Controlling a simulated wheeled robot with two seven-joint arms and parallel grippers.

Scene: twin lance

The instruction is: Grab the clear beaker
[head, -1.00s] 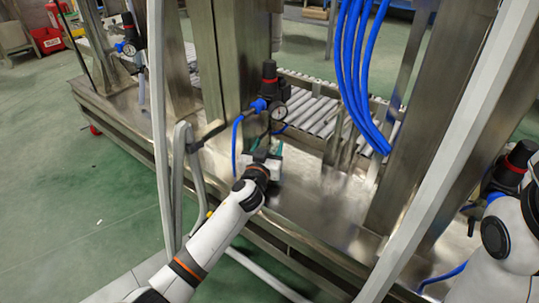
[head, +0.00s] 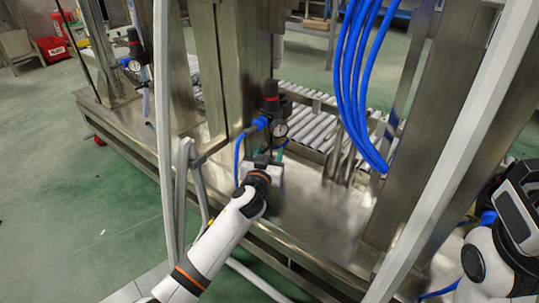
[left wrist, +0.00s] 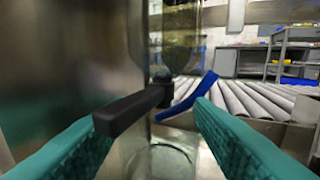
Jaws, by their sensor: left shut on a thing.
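The clear beaker (left wrist: 160,158) shows in the left wrist view as see-through glass with a round edge low in the middle. It stands between the two teal finger pads of my left gripper (left wrist: 160,135), which is shut on it. In the head view my left gripper (head: 264,165) is over the metal ledge beside the pressure regulator, and I cannot make out the beaker there. Part of my right arm shows at the right edge of the head view, but its fingertips do not show.
A black and red regulator with a gauge (head: 272,115) and blue hose stands just behind my left gripper. Metal posts (head: 225,75), a pale slanted bar (head: 450,140) and hanging blue hoses (head: 362,90) frame the space. A roller conveyor (head: 315,125) lies behind.

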